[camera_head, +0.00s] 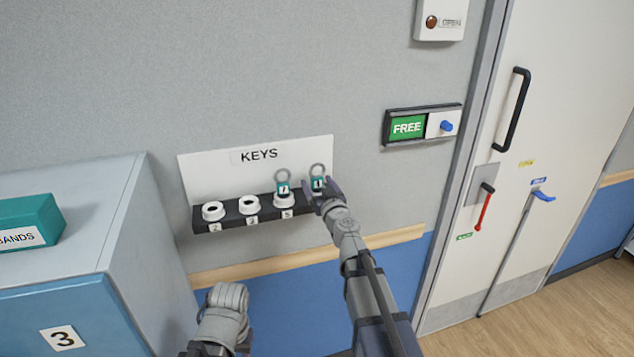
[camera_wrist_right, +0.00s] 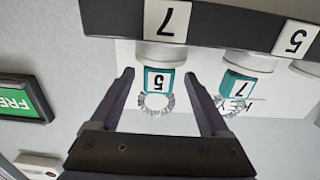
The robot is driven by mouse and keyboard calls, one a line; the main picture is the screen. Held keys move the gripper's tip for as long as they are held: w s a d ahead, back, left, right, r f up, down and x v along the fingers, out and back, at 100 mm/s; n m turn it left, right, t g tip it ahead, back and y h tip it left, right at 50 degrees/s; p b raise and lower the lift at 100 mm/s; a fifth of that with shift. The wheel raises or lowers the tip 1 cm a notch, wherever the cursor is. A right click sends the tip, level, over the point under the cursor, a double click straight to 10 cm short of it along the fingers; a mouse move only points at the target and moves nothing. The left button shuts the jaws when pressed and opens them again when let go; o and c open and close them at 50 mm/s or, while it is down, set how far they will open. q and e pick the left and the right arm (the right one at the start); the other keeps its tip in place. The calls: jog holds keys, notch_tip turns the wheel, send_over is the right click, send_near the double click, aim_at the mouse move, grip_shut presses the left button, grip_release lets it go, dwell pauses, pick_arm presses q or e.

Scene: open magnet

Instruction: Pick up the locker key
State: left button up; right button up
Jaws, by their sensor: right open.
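Two keys with teal number tags and metal rings stand in white round holders on the dark key rack (camera_head: 240,222). The right-hand key (camera_head: 318,183) is at the rack's right end; the other key (camera_head: 283,187) is just left of it. My right gripper (camera_head: 321,190) is open at the right-hand key. In the right wrist view, its fingers (camera_wrist_right: 169,85) stand on both sides of that key's tag (camera_wrist_right: 158,82), apart from it, with the ring between them. The other key's tag (camera_wrist_right: 238,88) is outside the fingers. Tag numbers are hard to read in the head view. My left gripper's fingers are not visible.
Two empty holders (camera_head: 213,211) are at the rack's left. A white KEYS board (camera_head: 225,165) backs the rack. A grey-blue cabinet marked 3 (camera_head: 75,235) with a teal box (camera_head: 28,220) stands left. A FREE sign (camera_head: 407,126) and a door (camera_head: 560,100) are to the right.

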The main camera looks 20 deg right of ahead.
aim_at(315, 177)
jog(key=w, duration=0.4)
jog(key=shift+s, duration=0.1)
jog(key=shift+c, duration=0.2)
grip_shut()
